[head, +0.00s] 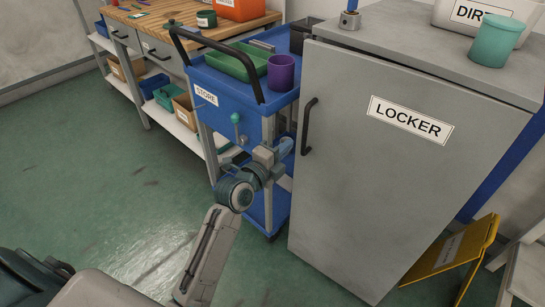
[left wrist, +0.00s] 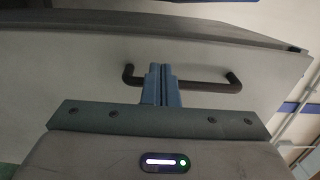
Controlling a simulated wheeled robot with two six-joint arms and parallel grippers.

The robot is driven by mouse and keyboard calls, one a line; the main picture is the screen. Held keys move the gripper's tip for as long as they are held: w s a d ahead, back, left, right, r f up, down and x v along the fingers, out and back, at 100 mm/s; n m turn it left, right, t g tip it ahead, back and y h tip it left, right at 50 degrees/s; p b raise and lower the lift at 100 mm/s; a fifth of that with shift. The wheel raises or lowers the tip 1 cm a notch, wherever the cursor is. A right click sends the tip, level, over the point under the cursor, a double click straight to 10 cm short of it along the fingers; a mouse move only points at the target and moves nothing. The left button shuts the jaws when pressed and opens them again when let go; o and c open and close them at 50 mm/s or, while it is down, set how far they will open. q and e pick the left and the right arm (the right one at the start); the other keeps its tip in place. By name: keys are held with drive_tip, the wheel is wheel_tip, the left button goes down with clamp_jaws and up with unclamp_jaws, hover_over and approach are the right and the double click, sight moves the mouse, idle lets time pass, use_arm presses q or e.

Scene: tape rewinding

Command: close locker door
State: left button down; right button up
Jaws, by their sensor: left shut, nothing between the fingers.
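The grey locker door (head: 375,170) bears a LOCKER label and faces me. Its edge looks about flush with the locker body (head: 440,50), but I cannot tell whether a small gap is left. The dark bar handle (head: 308,127) is upright near the door's left edge. My left gripper (head: 287,146) is beside the lower part of the handle, at the door's left edge. In the left wrist view its fingers (left wrist: 160,72) are shut and empty, in front of the door (left wrist: 60,70) and overlapping the handle (left wrist: 205,84). Contact cannot be told. My right gripper is out of view.
A blue STORE cart (head: 225,115) stands close left of the locker, with a green tray (head: 240,62) and purple cup (head: 281,72). A workbench (head: 150,25) is behind it. A yellow sign (head: 450,250) leans at the locker's right. The green floor at left is clear.

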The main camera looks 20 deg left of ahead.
use_arm(q)
drive_tip(key=shift+x, duration=2.55)
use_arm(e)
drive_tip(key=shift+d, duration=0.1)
